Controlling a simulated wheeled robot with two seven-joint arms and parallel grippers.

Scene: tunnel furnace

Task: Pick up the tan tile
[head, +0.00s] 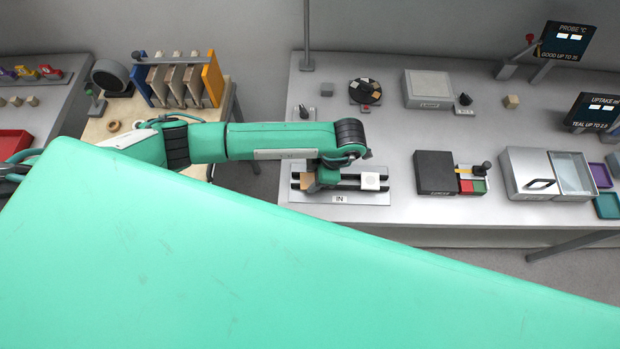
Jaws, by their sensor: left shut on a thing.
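The tan tile (308,182) shows at the left part of the rack marked IN, on the grey bench. My left gripper (318,183) comes down over this end of the rack, shut on the tan tile. The wrist hides part of the tile and the fingers, and I cannot tell whether the tile is clear of the rack's dark rails. A white tile (371,181) lies on the right part of the rack (340,198). My right gripper is not in view.
Right of the rack stand a black box (435,172) and a grey box with a glass-topped tray (545,174). Behind are a round black dish (365,91) and a grey box (427,88). On the left, a wooden table (97,130) holds upright panels (178,80).

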